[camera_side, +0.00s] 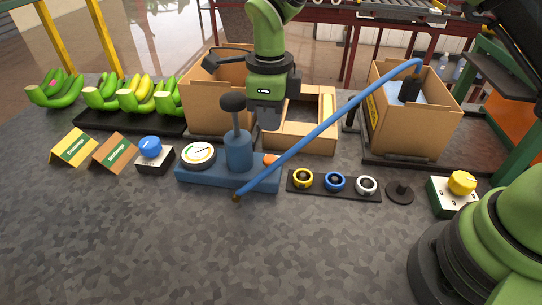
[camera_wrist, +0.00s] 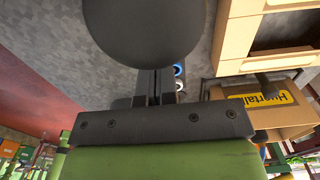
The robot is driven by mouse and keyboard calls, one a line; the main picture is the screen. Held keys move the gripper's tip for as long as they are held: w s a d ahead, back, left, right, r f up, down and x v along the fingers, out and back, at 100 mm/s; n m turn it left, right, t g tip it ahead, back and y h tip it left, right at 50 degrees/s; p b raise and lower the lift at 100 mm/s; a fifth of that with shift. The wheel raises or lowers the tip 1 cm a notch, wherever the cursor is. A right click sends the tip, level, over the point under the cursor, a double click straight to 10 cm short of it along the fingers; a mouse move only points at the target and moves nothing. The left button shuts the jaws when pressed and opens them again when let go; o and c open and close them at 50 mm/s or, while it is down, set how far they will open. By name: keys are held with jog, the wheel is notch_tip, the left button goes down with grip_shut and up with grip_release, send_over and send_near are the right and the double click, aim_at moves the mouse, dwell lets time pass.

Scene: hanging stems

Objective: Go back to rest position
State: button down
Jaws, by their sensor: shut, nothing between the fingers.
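My gripper (camera_side: 270,122) hangs fingers down above the far side of the blue lever base (camera_side: 205,176), in front of the open cardboard boxes. Its fingers are shut and empty. In the wrist view the closed fingers (camera_wrist: 154,88) show side by side, partly covered by a large dark round shape (camera_wrist: 143,28); I cannot tell for sure what it is. In the side view the black-knobbed lever (camera_side: 233,104) stands upright just left of my gripper, apart from it as far as I can tell.
A long blue rod (camera_side: 340,113) slants from the right cardboard box (camera_side: 405,130) across to the lever base. A strip of yellow, blue and white rings (camera_side: 335,181) lies right of the base. Green and yellow bananas (camera_side: 137,93) stand at the left. The front table is clear.

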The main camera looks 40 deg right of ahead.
jog(key=s+d+r+n+t+y, duration=0.1)
jog(key=s+d+r+n+t, duration=0.15)
jog(key=s+r+n, duration=0.4)
jog(key=s+d+r+n+t+y, duration=0.15)
jog(key=d+r+n, duration=0.25)
jog(key=r, duration=0.5)
jog(key=s+d+r+n+t, duration=0.2)
jog(key=s+d+n+t, duration=0.1)
jog(key=s+n, duration=0.9)
jog(key=shift+s, duration=0.9)
